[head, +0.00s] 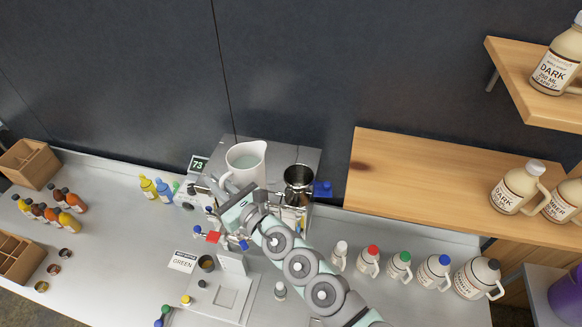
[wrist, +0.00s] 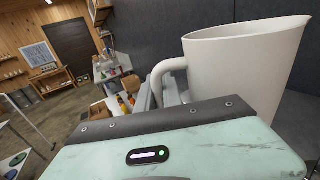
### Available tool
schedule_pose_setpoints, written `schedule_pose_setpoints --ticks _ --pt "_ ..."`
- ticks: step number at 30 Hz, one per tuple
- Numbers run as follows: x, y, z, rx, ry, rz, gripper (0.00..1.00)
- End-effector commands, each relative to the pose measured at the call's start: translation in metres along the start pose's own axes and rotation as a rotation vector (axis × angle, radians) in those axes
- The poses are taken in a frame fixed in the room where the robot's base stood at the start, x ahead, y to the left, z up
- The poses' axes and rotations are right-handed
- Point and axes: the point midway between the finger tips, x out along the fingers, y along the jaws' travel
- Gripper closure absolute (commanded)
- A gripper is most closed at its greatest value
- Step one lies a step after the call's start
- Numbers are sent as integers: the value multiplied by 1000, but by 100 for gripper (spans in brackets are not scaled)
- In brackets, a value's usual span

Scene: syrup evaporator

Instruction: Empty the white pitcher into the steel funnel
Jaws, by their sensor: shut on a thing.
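The white pitcher (head: 246,165) is upright over the steel machine, its open top showing a pale greenish inside. Its spout points to the upper right. In the wrist view the pitcher (wrist: 243,72) fills the upper right, with its handle on the left side. My gripper (head: 229,194) is at the handle side of the pitcher and shut on it. The steel funnel (head: 298,177) stands to the right of the pitcher, open at the top and dark inside.
The steel machine (head: 314,158) has a display reading 73 and blue handles. A wooden shelf (head: 400,180) lies to the right. Several capped jugs (head: 435,269) stand on the counter at the lower right. Small bottles (head: 156,189) and wooden boxes (head: 30,163) are on the left.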

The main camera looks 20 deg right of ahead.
Motion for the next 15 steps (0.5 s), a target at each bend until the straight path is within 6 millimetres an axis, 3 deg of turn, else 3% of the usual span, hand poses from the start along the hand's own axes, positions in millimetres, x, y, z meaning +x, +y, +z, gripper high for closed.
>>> schedule_pose_setpoints --ticks 15 --pt "-1 -4 6 45 -28 -9 100"
